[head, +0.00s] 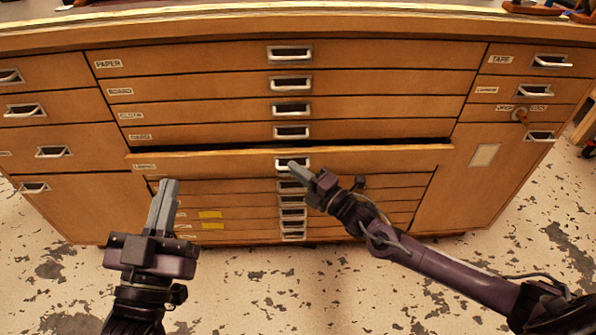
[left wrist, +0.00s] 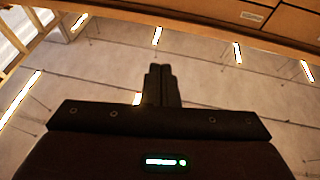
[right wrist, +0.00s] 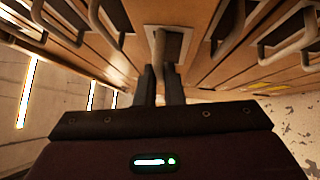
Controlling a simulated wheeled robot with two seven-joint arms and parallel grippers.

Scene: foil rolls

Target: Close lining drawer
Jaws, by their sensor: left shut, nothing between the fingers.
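The lining drawer (head: 220,163) is a wide, shallow wooden drawer in the middle column of the cabinet. It stands out a little from the drawers around it, with a dark gap along its top edge. Its small label is at its left end. Its metal handle (head: 293,163) is at the middle of its front. My right gripper (head: 295,168) is at this handle; in the right wrist view the handle bar (right wrist: 159,48) runs between its closely spaced fingers. My left gripper (head: 168,187) is shut and empty, in front of the cabinet's lower left, apart from the drawer.
The wooden cabinet (head: 75,145) has several other drawers, all looking closed. Tools lie on the top edge. The speckled floor (head: 300,285) before the cabinet is free.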

